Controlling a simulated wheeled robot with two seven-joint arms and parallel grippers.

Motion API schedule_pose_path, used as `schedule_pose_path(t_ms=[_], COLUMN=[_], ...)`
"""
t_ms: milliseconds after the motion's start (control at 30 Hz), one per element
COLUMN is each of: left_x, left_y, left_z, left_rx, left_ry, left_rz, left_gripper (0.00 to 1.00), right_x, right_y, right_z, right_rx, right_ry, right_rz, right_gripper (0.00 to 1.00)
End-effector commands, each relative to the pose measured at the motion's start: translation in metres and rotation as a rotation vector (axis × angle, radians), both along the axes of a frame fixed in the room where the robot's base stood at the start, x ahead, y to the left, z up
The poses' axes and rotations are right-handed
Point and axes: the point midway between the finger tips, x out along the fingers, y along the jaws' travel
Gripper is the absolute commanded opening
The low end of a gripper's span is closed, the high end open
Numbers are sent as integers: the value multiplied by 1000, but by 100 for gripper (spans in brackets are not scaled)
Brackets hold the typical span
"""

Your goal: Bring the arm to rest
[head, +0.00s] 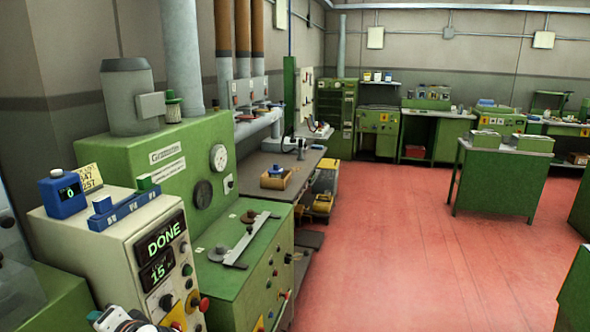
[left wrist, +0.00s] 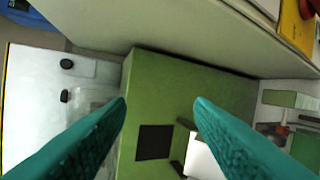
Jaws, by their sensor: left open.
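My left gripper (left wrist: 160,101) shows in the left wrist view as two teal fingers spread well apart with nothing between them. Beyond the fingers is a green surface (left wrist: 185,80) with a dark square on it. In the head view, a white and dark piece (head: 125,320) at the bottom left edge looks like part of my left arm; its fingers are not visible there. My right gripper is in neither view. A pale cabinet (head: 120,262) stands at the left, its display (head: 164,237) reading DONE.
A green machine (head: 165,165) with gauges stands behind the cabinet. A bench (head: 285,165) with a wooden box runs along the left wall. The red floor (head: 400,255) is clear. A green table (head: 500,175) stands at the right.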

Motion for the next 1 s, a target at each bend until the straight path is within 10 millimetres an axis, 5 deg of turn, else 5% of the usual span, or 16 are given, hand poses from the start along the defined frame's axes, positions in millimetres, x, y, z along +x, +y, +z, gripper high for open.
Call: schedule_pose_path(t_ms=[200,300,533,867,1000], left_x=[-80,-119,-188,-268,-257], left_y=[-43,-69,-115,-166,-166], left_z=[-99,-128,-157,-164,-197], left_rx=[-375,-551,-827,-1108,-1102], left_ry=[30,61,140,262,270], left_rz=[-89,-109,-114,-83,-76], left_gripper=[48,48,48,48,48], right_x=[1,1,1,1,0], right_y=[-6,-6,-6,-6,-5], right_z=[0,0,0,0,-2], right_rx=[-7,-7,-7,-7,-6], right_ry=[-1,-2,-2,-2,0], right_rz=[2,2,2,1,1], right_gripper=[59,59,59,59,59])
